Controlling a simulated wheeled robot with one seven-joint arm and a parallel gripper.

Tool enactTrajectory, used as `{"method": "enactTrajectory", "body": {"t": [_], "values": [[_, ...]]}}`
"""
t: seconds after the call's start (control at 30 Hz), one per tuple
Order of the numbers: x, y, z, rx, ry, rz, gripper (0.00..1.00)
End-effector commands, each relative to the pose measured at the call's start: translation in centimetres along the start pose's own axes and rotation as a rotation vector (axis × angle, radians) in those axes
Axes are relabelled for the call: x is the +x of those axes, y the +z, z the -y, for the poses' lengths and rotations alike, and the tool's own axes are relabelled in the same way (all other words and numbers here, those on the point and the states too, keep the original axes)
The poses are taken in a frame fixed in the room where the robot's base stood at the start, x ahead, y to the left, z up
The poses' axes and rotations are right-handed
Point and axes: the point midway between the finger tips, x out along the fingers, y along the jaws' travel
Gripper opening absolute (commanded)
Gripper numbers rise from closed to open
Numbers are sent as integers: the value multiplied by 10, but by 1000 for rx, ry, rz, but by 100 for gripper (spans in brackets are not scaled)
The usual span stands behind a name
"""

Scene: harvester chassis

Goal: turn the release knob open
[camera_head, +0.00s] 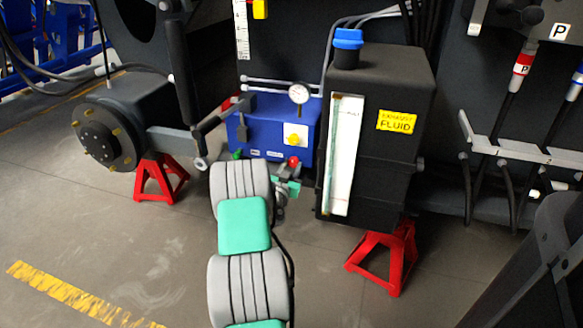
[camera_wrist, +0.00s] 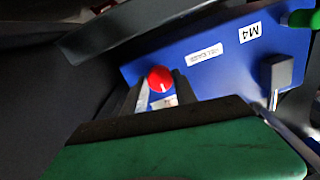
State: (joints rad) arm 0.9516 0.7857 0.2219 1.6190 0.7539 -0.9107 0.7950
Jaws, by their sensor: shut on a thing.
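The release knob is a round red knob (camera_head: 293,162) on the lower right of a blue block (camera_head: 262,122). My gripper (camera_head: 290,174) reaches the knob from below and in front. In the wrist view the dark fingers of my gripper (camera_wrist: 160,93) stand on both sides of the red knob and are shut on it. The contact itself is partly hidden by my gripper body.
A black fluid tank (camera_head: 385,150) with a blue cap (camera_head: 348,38) stands close on the right. Red stands (camera_head: 160,180) rest on the floor.

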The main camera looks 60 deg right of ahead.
Motion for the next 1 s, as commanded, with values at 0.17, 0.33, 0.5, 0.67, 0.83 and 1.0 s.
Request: {"method": "enactTrajectory", "body": {"t": [0.17,0.33,0.5,0.67,0.83,1.0], "values": [[0,0,0,0,0,0,8],[0,0,0,0,0,0,0],[0,0,0,-5,0,0,0],[0,0,0,-36,0,1,0],[0,-1,0,-114,1,3,0],[0,-1,0,-241,1,7,0]]}}
